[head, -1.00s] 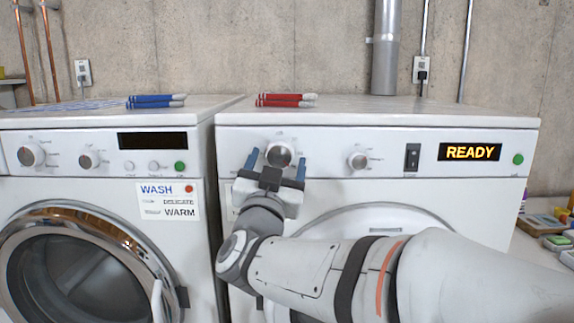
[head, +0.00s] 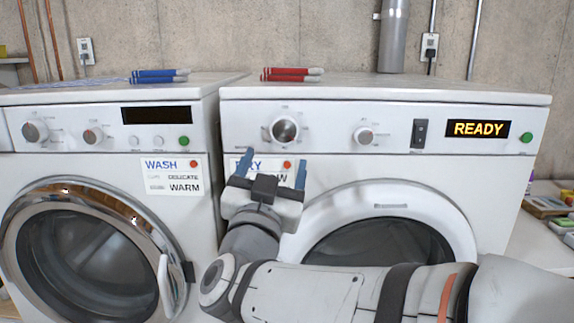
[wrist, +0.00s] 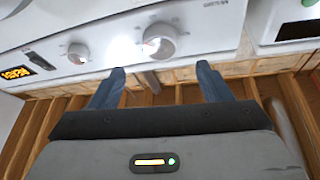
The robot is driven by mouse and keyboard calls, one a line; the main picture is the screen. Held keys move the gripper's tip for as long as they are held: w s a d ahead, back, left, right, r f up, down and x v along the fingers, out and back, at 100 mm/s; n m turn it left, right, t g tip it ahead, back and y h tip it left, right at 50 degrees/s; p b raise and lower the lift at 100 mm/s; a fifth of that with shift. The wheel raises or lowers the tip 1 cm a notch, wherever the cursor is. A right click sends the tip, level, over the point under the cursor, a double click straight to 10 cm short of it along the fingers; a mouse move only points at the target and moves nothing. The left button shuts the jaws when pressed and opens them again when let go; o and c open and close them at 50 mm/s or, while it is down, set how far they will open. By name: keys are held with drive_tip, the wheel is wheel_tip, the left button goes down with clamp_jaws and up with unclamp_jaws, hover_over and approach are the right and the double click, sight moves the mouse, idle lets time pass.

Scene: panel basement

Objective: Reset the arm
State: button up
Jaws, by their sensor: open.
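My gripper (head: 275,172) is open and empty, with its two blue fingers apart. In the head view it is in front of the right machine (head: 350,145), below that machine's left knob (head: 285,130). The fingers partly cover a label (head: 262,163) on the panel. In the wrist view the gripper (wrist: 160,80) shows with both fingers spread and nothing between them. The left knob (wrist: 158,41) lies beyond the fingertips and looks apart from them. The arm stretches in from the lower right of the head view.
The right machine's display (head: 478,129) reads READY. The left machine (head: 90,190) has a WASH label (head: 173,175) and a round door. Blue markers (head: 160,75) and red markers (head: 292,74) lie on top. A side table (head: 545,235) with small items stands at the right.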

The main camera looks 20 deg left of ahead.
drive_tip(key=w+d+f+n+g+y+p, duration=0.3)
drive_tip(key=d+f+n+g+p, duration=0.25)
drive_tip(key=d+f+g, duration=0.75)
drive_tip(key=s+d+f+m+g+h+p, duration=0.2)
drive_tip(key=s+d+f+g, duration=0.1)
drive_tip(key=s+d, duration=0.4)
drive_tip(key=s+d+f+m+g+h+p, duration=0.1)
drive_tip(key=s+d+f+m+g+h, duration=0.1)
drive_tip(key=s+d, duration=0.6)
drive_tip(key=shift+d+f+g+h+p, duration=0.35)
drive_tip(key=shift+d+f+g, duration=0.55)
drive_tip(key=shift+d, duration=0.3)
